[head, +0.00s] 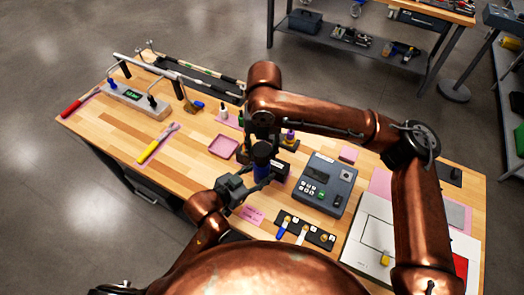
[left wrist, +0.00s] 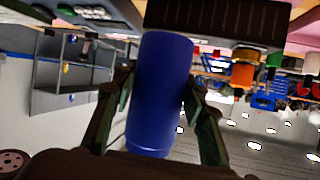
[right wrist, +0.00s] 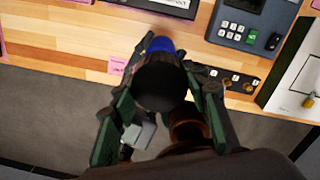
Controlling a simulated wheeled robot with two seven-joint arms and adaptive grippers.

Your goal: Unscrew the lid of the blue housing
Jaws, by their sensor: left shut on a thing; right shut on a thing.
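The blue housing (head: 261,172) stands upright above the workbench, near its front edge. In the left wrist view it is a plain blue cylinder (left wrist: 160,90) between my left fingers. My left gripper (head: 258,179) is shut on its body from the left. The lid is black and round; it shows in the right wrist view (right wrist: 161,84), with a bit of blue body (right wrist: 160,45) beyond it. My right gripper (right wrist: 162,92) is shut on the lid, one finger on each side. In the head view the right gripper (head: 262,140) reaches down from above and mostly hides the lid.
A grey keypad device (head: 325,185) stands close to the right. A pink tray (head: 223,146) lies behind to the left. A black strip with small parts (head: 303,233) lies near the front edge.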

